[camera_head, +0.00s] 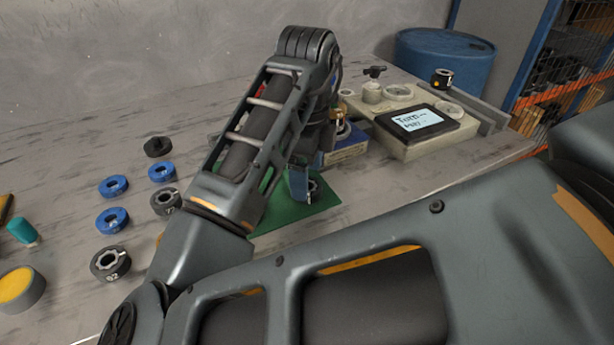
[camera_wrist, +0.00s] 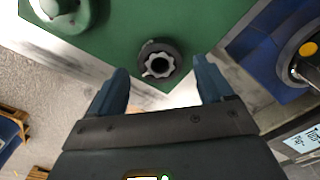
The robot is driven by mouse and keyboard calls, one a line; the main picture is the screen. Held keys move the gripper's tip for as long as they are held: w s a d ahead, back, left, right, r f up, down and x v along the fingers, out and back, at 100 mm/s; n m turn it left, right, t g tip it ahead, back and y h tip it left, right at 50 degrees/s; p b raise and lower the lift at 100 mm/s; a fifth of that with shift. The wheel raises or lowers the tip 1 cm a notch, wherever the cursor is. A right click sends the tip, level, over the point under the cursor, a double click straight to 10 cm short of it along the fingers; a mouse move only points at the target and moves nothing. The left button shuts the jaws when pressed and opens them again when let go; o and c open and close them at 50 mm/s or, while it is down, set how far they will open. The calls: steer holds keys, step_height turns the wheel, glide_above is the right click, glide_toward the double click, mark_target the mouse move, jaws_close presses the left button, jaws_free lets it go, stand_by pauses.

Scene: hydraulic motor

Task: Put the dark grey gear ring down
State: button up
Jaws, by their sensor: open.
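The dark grey gear ring (camera_wrist: 146,50), a dark ring with a lighter toothed opening, shows in the wrist view on the green mat (camera_wrist: 205,22) near its edge. My gripper (camera_wrist: 160,72) is open, its two blue fingers apart on either side of the ring, with a visible gap to each. In the head view, a blue finger of my gripper (camera_head: 300,184) shows low over the green mat (camera_head: 318,200). A small part of the ring (camera_head: 313,186) seems to show beside that finger; my arm hides most of that area.
Several blue rings (camera_head: 112,220) and dark rings (camera_head: 110,263) lie on the table at left. A pale machine with a screen (camera_head: 418,122) stands at back right. A blue block (camera_wrist: 262,48) is right of the mat in the wrist view. A pale green part (camera_wrist: 72,12) is at upper left.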

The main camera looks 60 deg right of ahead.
step_height(320, 180, up, 10)
steer(key=p, duration=0.1)
steer(key=shift+p, duration=0.4)
